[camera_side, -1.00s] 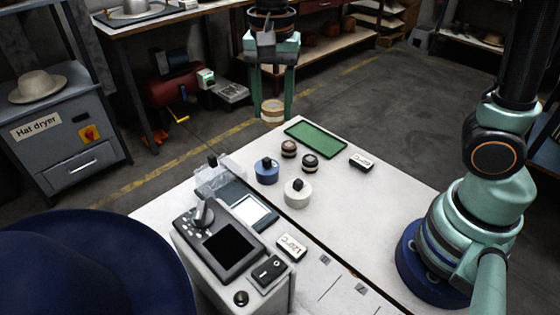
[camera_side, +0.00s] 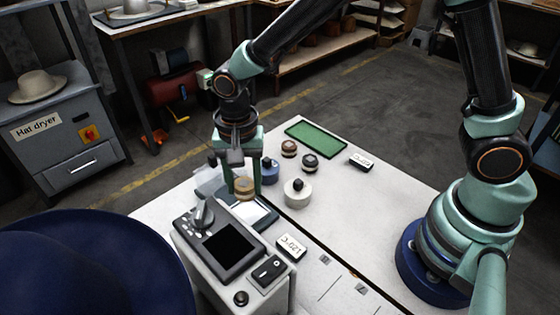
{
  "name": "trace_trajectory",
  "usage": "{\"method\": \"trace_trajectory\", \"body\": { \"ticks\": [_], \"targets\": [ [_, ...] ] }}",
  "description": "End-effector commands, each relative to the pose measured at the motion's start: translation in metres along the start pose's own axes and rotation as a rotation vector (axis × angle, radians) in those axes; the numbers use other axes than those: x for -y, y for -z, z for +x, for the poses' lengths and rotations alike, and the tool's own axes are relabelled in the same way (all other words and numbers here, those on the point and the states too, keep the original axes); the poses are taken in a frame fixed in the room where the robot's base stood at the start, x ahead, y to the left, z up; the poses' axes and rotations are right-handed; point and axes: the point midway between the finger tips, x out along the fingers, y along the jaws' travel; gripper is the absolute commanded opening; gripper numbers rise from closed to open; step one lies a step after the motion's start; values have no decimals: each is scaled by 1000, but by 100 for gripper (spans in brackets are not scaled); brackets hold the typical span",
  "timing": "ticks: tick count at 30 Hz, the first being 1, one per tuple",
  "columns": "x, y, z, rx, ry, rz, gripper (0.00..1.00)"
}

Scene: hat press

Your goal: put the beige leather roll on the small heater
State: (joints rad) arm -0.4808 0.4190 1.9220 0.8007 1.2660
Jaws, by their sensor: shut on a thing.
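My gripper (camera_side: 243,184) is shut on the beige leather roll (camera_side: 244,188), which sits between its two green fingers. The roll is held over the small heater (camera_side: 264,224), a flat dark-framed device with a pale plate beside the control box. The roll appears above the plate; the exact gap cannot be told. The gripper and roll hide part of the heater's far side.
A control box (camera_side: 225,252) with a dark screen stands in front of the heater, and a 120°C sign (camera_side: 290,247) beside it.

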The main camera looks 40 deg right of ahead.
Motion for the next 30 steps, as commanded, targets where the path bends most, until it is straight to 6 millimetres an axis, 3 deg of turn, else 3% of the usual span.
{"method": "trace_trajectory", "body": {
  "ticks": [15,28,29,30],
  "targets": [
    [0,0,55,1,-2,0,0],
    [0,0,60,0,0,0,0],
    [0,0,60,0,0,0,61],
    [0,0,59,0,1,0,76]
  ]
}}
